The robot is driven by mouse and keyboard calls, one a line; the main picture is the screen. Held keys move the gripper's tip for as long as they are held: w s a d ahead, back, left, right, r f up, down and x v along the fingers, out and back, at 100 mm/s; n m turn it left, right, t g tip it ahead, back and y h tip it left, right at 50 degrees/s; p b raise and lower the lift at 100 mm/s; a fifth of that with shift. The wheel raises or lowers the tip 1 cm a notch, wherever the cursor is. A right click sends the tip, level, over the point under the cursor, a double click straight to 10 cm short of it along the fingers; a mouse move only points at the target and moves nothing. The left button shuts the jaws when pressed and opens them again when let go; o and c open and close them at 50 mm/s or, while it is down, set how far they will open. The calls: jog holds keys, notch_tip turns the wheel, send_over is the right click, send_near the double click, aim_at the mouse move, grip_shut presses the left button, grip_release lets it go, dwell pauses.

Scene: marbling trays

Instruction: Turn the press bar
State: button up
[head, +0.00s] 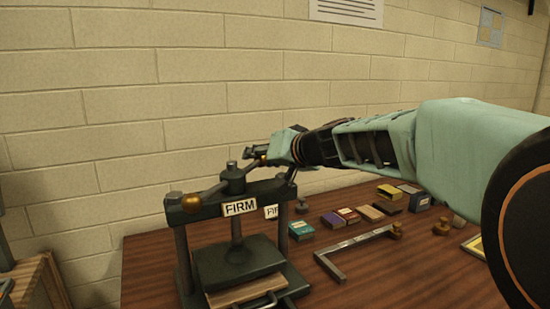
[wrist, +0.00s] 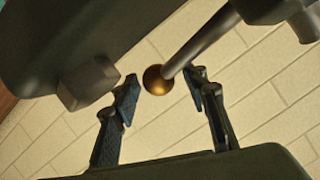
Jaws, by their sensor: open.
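The press (head: 206,209) is a dark metal frame with a "FIRM" label on its top beam. Its press bar (head: 208,194) runs slantwise through a hub above the beam, with a brass ball (head: 191,203) on the near left end. My gripper (head: 257,155) is at the bar's far right end, with its fingers open. In the wrist view, the brass ball (wrist: 157,80) of that end shows between the two fingertips, with a gap visible on the left side. The bar's grey rod (wrist: 200,38) passes close to the right fingertip; I cannot tell whether they touch.
A brick wall (head: 110,90) stands close behind the press. On the brown table (head: 420,265), a metal L-shaped bar (head: 350,243), several small boxes (head: 390,192) and wooden knobs (head: 441,227) lie to the right. A wooden crate (head: 38,282) stands at the left.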

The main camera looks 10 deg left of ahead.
grip_shut()
dwell(0.3)
jog(key=shift+a+b, duration=0.15)
jog(key=shift+b, duration=0.15)
jog(key=s+a+n+g+y, duration=0.1)
jog(key=a+n+g+y, duration=0.3)
jog(key=a+n+g, duration=0.4)
jog(key=shift+a+g+p, duration=0.2)
jog(key=shift+g+p, duration=0.2)
jog(key=shift+f, duration=0.1)
dwell(0.4)
